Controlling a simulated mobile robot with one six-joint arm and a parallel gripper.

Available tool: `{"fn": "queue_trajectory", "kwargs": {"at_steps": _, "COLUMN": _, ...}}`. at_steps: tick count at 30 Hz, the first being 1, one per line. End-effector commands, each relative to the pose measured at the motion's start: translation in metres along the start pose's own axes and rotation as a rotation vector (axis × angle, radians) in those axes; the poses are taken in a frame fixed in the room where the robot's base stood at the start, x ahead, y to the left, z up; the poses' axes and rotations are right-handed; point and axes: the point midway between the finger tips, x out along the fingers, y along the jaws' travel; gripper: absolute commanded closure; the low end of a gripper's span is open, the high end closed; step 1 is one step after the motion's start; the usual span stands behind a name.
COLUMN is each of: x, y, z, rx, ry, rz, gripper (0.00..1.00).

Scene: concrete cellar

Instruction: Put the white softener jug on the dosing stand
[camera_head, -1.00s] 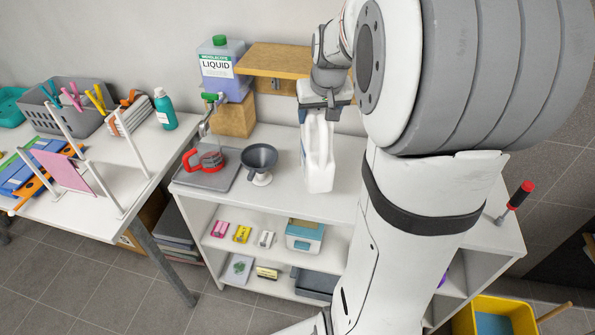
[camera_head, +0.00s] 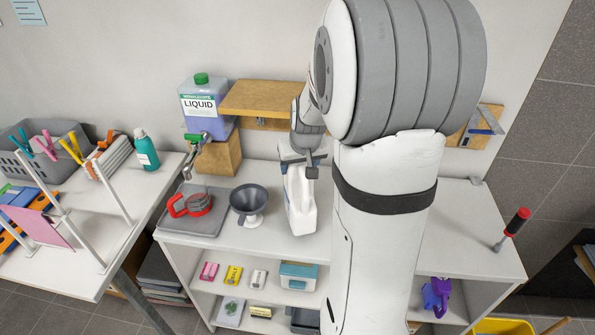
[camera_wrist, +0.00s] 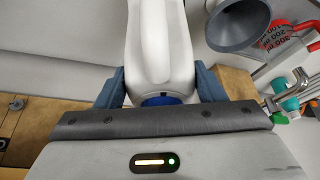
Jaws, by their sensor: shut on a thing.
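The white softener jug (camera_head: 301,205) hangs upright below my gripper (camera_head: 302,165), over the white bench top, right of the grey funnel. I cannot tell whether its base touches the bench. In the wrist view, the jug (camera_wrist: 160,45) sits between the two blue-grey fingers of my gripper (camera_wrist: 160,88), which are shut on it. A bit of blue shows on the jug close to the gripper body. A wooden stand (camera_head: 262,98) with a raised flat top is behind the jug, at the wall; part of it is hidden by my arm. I cannot tell for certain whether it is the dosing stand.
A purple LIQUID canister (camera_head: 208,110) with a tap stands on a wooden block (camera_head: 219,156). The grey funnel (camera_head: 249,200) and a tray (camera_head: 190,222) with a red-handled cup are left of the jug.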

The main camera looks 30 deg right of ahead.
Motion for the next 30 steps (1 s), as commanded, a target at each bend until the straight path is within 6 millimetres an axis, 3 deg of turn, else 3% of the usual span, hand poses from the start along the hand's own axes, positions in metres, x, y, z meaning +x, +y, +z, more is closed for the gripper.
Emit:
{"fn": "queue_trajectory", "kwargs": {"at_steps": 6, "x": 0.019, "y": -0.001, "z": 0.007, "rx": 0.0, "ry": 0.002, "rz": 0.0, "gripper": 1.0}}
{"fn": "queue_trajectory", "kwargs": {"at_steps": 17, "x": 0.023, "y": -0.001, "z": 0.008, "rx": -0.001, "ry": 0.004, "rz": 0.0, "gripper": 1.0}}
{"fn": "queue_trajectory", "kwargs": {"at_steps": 18, "x": 0.024, "y": -0.001, "z": 0.01, "rx": -0.001, "ry": 0.0, "rz": -0.001, "gripper": 0.36}}
{"fn": "queue_trajectory", "kwargs": {"at_steps": 26, "x": 0.023, "y": -0.001, "z": 0.009, "rx": -0.002, "ry": 0.0, "rz": -0.001, "gripper": 0.15}}
{"fn": "queue_trajectory", "kwargs": {"at_steps": 30, "x": 0.023, "y": -0.002, "z": 0.009, "rx": -0.002, "ry": 0.0, "rz": -0.001, "gripper": 0.15}}
